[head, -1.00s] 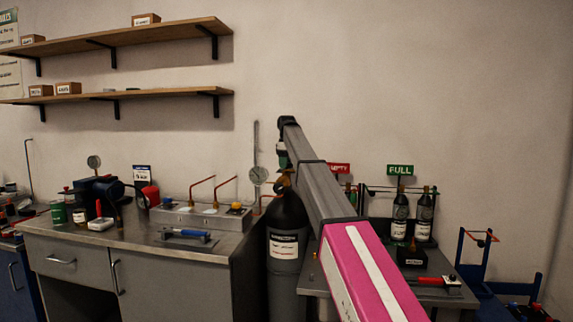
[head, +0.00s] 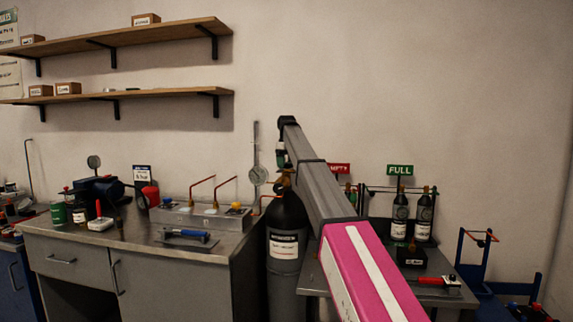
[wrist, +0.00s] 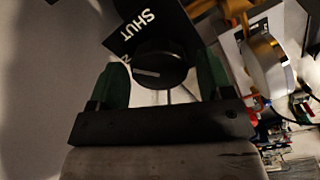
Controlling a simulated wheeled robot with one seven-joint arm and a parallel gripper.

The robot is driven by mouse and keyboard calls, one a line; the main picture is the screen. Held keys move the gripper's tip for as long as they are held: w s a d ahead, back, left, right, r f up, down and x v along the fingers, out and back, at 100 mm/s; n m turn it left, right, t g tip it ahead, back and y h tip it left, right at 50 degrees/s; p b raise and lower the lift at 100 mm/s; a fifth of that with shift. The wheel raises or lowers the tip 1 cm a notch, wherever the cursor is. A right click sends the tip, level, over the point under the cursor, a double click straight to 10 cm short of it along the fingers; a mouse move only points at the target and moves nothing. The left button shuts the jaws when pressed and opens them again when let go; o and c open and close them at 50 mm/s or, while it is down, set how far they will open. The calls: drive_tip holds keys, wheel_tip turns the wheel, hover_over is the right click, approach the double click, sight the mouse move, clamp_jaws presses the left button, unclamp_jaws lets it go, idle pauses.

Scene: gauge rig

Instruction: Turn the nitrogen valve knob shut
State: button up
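The black valve knob (wrist: 160,70) shows in the wrist view with a pale pointer line on its face, lying nearly level in the picture. A dark plate with the word SHUT (wrist: 146,22) is behind and above it, with part of another letter at the knob's left. In the head view my gripper (head: 282,158) is small and partly hidden at the far end of my arm, above the dark gas cylinder (head: 286,215). The knob cannot be made out there.
The left bench (head: 150,245) carries tools. Bottles (head: 400,215) stand under a FULL sign (head: 400,170) at right.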

idle(0.3)
wheel_tip(320, 180, up, 11)
drive_tip(key=shift+f, duration=0.15)
idle(0.4)
drive_tip(key=d+f+n+y, duration=0.7)
drive_tip(key=d+y, duration=0.3)
drive_tip(key=y, duration=0.3)
drive_tip(key=x, duration=1)
drive_tip(key=shift+a+f, duration=0.1)
drive_tip(key=shift+a, duration=0.3)
drive_tip(key=shift+s, duration=0.1)
drive_tip(key=c, duration=0.9)
